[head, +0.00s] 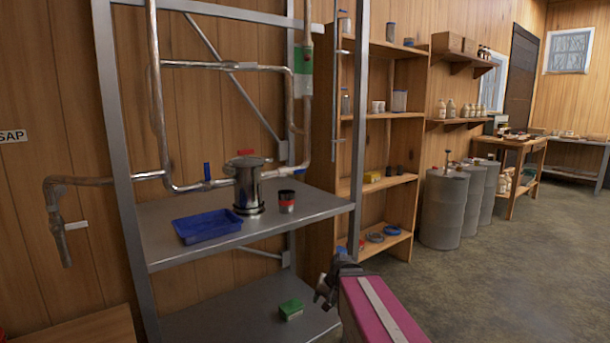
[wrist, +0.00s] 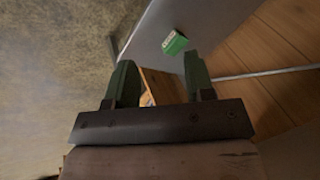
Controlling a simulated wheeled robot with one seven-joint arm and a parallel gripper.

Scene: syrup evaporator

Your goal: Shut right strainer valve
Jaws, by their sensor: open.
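The steel strainer (head: 249,186) stands on the upper metal shelf, joined to the pipework. A blue valve handle (head: 207,171) stands upright on the pipe to its left. A red handle (head: 246,153) shows at the strainer's top, lying roughly level; I cannot tell which pipe it belongs to. My gripper (head: 326,288) is low, in front of and to the right of the rack, well apart from the strainer. In the wrist view my gripper (wrist: 158,58) has its green fingers spread with nothing between them.
A blue tray (head: 207,226) and a dark-red can (head: 287,201) sit near the strainer on the upper shelf. A green box (head: 291,309) lies on the lower shelf. The rack's front right post (head: 359,130) stands near my arm. Floor is clear at right.

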